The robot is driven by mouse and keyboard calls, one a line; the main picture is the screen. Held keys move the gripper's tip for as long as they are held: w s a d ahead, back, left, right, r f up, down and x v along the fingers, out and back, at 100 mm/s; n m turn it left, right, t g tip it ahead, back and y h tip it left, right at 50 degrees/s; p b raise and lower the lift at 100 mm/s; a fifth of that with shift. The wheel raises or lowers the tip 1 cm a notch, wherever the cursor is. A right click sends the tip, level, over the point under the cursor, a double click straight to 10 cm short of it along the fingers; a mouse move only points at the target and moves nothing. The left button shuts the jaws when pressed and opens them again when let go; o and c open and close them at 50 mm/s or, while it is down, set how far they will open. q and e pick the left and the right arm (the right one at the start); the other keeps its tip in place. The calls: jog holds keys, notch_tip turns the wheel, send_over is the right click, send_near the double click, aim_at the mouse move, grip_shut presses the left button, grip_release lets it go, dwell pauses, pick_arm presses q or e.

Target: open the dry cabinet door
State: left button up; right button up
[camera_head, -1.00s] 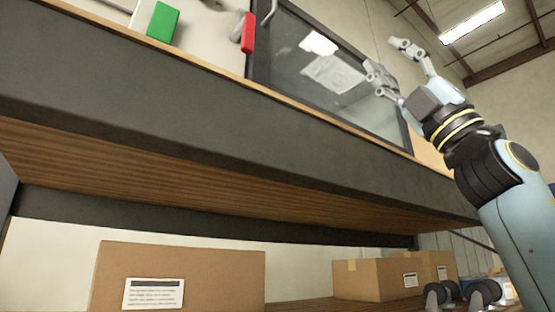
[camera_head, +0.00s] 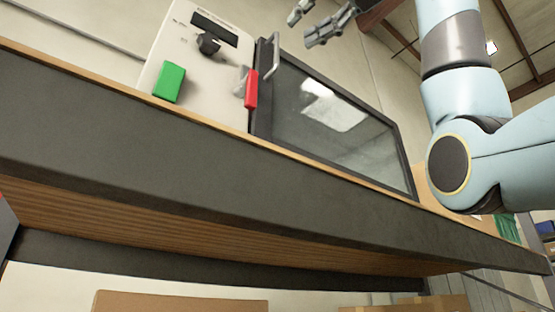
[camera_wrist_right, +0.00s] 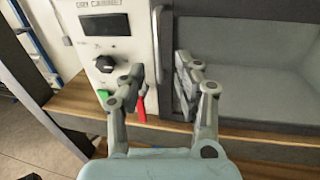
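The dry cabinet has a pale control panel (camera_head: 205,45) and a dark-framed glass door (camera_head: 330,110), which looks shut. An upright metal bar handle (camera_head: 273,56) is at the door's left edge; it also shows in the right wrist view (camera_wrist_right: 157,45). My right gripper (camera_head: 316,20) is open and empty, above and right of the handle in the head view. In the right wrist view its two fingers (camera_wrist_right: 158,76) appear on either side of the handle's line, with a gap between them. Whether they touch it cannot be told. My left gripper is not in view.
A green block (camera_head: 168,82) and a red part (camera_head: 251,89) are at the panel's front, below a black knob (camera_head: 209,43). The cabinet stands on a wood-edged shelf with a dark front beam (camera_head: 200,165). Cardboard boxes (camera_head: 180,303) are below.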

aim_at(278, 45)
jog(key=p+x, duration=0.1)
jog(key=x, duration=0.5)
jog(key=shift+a+r+p, duration=0.1)
jog(key=shift+a+p, duration=0.15)
jog(key=shift+p, duration=0.15)
jog(key=shift+w+a, duration=0.3)
jog(key=shift+w, duration=0.1)
grip_shut()
